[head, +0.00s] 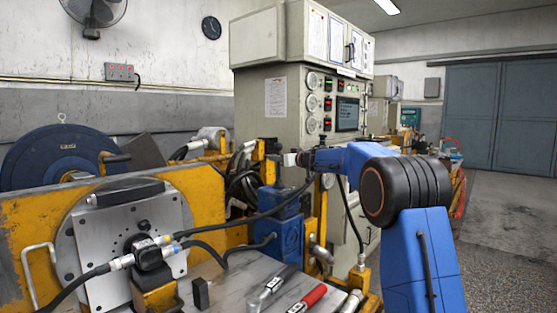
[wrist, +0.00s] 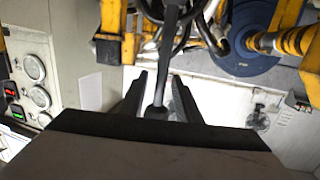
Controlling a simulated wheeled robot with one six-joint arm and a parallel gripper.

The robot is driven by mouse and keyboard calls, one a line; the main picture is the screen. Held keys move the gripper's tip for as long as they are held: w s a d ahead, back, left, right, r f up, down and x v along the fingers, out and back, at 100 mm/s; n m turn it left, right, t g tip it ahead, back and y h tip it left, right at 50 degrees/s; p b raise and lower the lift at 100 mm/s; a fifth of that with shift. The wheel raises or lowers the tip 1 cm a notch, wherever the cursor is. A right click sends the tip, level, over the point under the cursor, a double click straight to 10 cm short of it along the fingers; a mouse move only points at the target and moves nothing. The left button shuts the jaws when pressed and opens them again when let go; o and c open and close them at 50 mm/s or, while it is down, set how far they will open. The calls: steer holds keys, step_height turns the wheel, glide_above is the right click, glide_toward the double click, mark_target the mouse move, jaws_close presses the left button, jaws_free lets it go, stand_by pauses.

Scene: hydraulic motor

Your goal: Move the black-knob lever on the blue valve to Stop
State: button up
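In the wrist view a grey lever rod (wrist: 166,55) comes down between the two dark fingers of my gripper (wrist: 157,88). A dark knob (wrist: 157,112) sits at its near end, close to the palm. The fingers are apart, with a gap visible on both sides of the rod. The Stop marking cannot be seen.
A grey control cabinet (head: 345,85) with gauges stands behind the valve. A yellow frame (head: 225,190) and hoses crowd the left. Open floor (head: 510,220) lies at right.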

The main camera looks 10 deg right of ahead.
steer(key=v, duration=1.7)
steer(key=shift+s, duration=0.25)
steer(key=s+d+f+m+h, duration=0.1)
steer(key=s+d+m+h, duration=0.15)
steer(key=s, duration=0.45)
steer(key=s+d+f+m+g+h, duration=0.15)
steer(key=s+h, duration=0.25)
steer(key=s, duration=0.4)
steer(key=s+d+f+m+t+h, duration=0.1)
steer(key=s+m+h, duration=0.1)
steer(key=s+h, duration=0.35)
steer(key=s+a+f+g+y, duration=0.1)
steer(key=s+a+f+g, duration=0.2)
steer(key=s+f, duration=0.6)
steer(key=s+a+f+g+y, duration=0.2)
steer(key=s+f, duration=0.7)
steer(key=s, duration=0.7)
steer(key=s+a+f+n+g+y, duration=0.1)
steer(key=s+a+f+g, duration=0.3)
steer(key=s+f, duration=0.5)
steer(key=s+g, duration=0.1)
steer(key=s, duration=0.3)
steer(key=shift+s+a+f+y, duration=0.2)
steer(key=shift+s+a+y, duration=0.1)
steer(key=shift+y, duration=0.1)
